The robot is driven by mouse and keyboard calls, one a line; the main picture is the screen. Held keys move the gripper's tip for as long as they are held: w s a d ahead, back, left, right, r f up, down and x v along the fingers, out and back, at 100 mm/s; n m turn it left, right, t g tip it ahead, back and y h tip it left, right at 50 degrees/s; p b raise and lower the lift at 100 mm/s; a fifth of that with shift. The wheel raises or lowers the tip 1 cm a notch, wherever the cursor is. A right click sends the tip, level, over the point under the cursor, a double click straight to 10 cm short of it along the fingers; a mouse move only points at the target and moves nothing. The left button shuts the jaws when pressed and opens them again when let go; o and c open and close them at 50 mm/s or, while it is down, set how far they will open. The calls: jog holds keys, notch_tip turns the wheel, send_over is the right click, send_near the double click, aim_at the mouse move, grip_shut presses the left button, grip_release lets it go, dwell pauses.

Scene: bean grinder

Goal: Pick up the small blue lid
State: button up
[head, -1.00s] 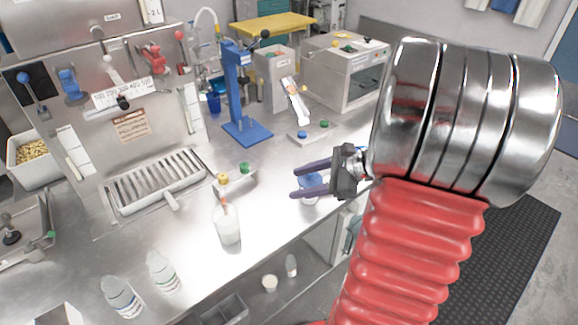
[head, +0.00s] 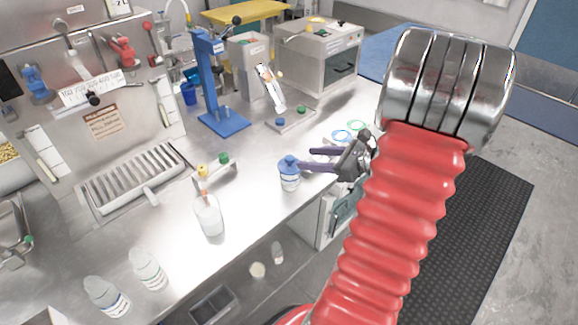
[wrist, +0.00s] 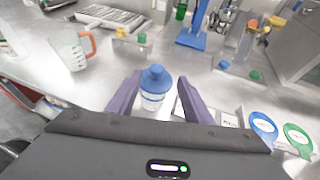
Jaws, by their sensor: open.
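The small blue lid (head: 289,161) sits on top of a small white jar with a blue band (head: 290,178), near the counter's front edge. In the wrist view the lid (wrist: 156,74) appears centred between the fingers, on the upright jar (wrist: 154,96). My gripper (head: 307,159) is open, with dark purple fingers just to the right of the jar in the head view. In the wrist view its fingers (wrist: 158,90) frame the jar left and right. Whether a finger touches the jar is unclear.
A jug with an orange handle (head: 209,214) stands left of the jar. A button box with blue and green knobs (head: 291,118) and a blue stand (head: 222,120) are behind it.

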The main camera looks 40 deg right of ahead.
aim_at(293, 157)
jog(key=x, duration=0.6)
jog(key=shift+w+a+f, duration=0.15)
jog(key=shift+w+f, duration=0.05)
jog(key=shift+w, duration=0.15)
jog(key=shift+w, duration=0.1)
jog(key=x, duration=0.4)
jog(key=shift+a, duration=0.25)
jog(key=shift+w+a+f, duration=0.1)
jog(key=shift+w+f, duration=0.1)
jog(key=shift+w, duration=0.15)
jog(key=shift+c, duration=0.5)
jog(key=c, duration=1)
